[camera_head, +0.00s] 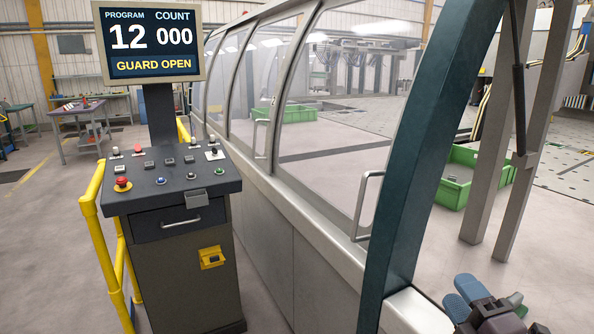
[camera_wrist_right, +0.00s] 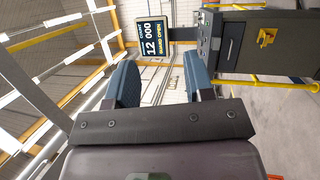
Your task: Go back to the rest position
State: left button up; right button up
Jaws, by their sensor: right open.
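My right gripper (camera_head: 463,296) is at the bottom right of the head view, beside the dark green guard post (camera_head: 420,150). In the right wrist view, its two blue fingers (camera_wrist_right: 160,80) stand apart with nothing between them. It is open and empty. It appears clear of the console and the guard handle. My left gripper is in neither view.
The control console (camera_head: 178,245) stands at the left with a yellow rail (camera_head: 105,250). Its display (camera_head: 150,40) reads program 12, count 000, GUARD OPEN. A clear guard with a handle (camera_head: 366,205) runs along the middle. A green crate (camera_head: 455,180) lies beyond.

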jog(key=s+d+f+m+g+h, duration=0.4)
jog(key=s+f+m+g+h, duration=0.5)
jog(key=f+m, duration=0.5)
jog(key=s+a+f+m+g+y, duration=0.2)
jog(key=s+f+m+g, duration=0.15)
jog(key=s, duration=0.35)
jog(key=s+a+f+m+g+y, duration=0.2)
jog(key=s+f+m+g, duration=0.15)
jog(key=s, duration=0.35)
pick_arm(q)
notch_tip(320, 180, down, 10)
jog(key=b, duration=1)
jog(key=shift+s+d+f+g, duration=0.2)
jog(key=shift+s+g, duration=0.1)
pick_arm(e)
jog(key=w+f+t, duration=0.3)
jog(key=f, duration=0.8)
jog(key=w+f+n+t+y, duration=0.1)
jog(key=w+f+t, duration=0.2)
jog(key=f, duration=0.7)
jog(key=shift+w+d+f+n+t, duration=0.15)
jog(key=shift+w+f+n+t, duration=0.15)
jog(key=shift+w+f+t, duration=0.15)
jog(key=shift+s, duration=0.1)
